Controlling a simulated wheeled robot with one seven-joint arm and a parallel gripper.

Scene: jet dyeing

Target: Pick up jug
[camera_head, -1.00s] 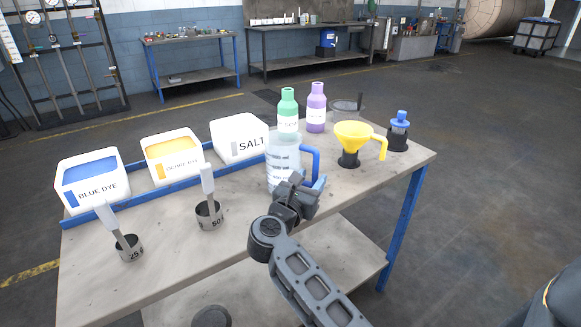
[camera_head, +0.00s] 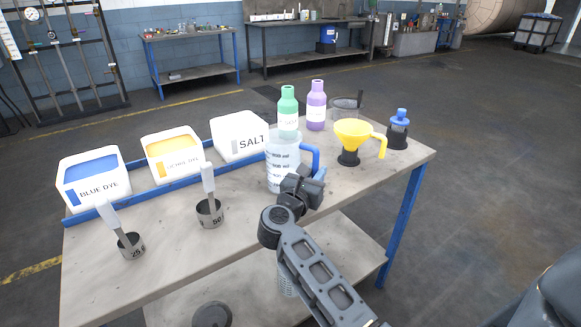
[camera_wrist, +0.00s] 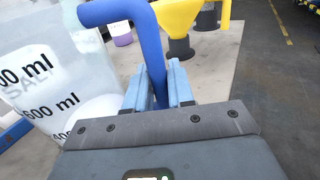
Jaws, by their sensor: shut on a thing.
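The jug (camera_head: 282,168) is a clear measuring jug with black ml marks and a blue handle (camera_head: 312,157). It stands upright on the table, in front of the green bottle. In the wrist view the jug's wall (camera_wrist: 40,75) fills the left side, and its blue handle (camera_wrist: 150,45) runs down between my fingers. My gripper (camera_head: 310,178) is at the jug's right side; in the wrist view its light-blue fingers (camera_wrist: 158,90) are shut on the handle. The handle's lower end is hidden behind the gripper body. I cannot tell whether the jug's base touches the table.
The table (camera_head: 160,260) also holds tubs of blue dye (camera_head: 92,180), ochre dye (camera_head: 173,153) and salt (camera_head: 238,136). Two metal scoop cups (camera_head: 210,213) stand at front left. Green (camera_head: 288,110) and purple (camera_head: 316,105) bottles stand behind; a yellow funnel (camera_head: 352,133) stands right.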

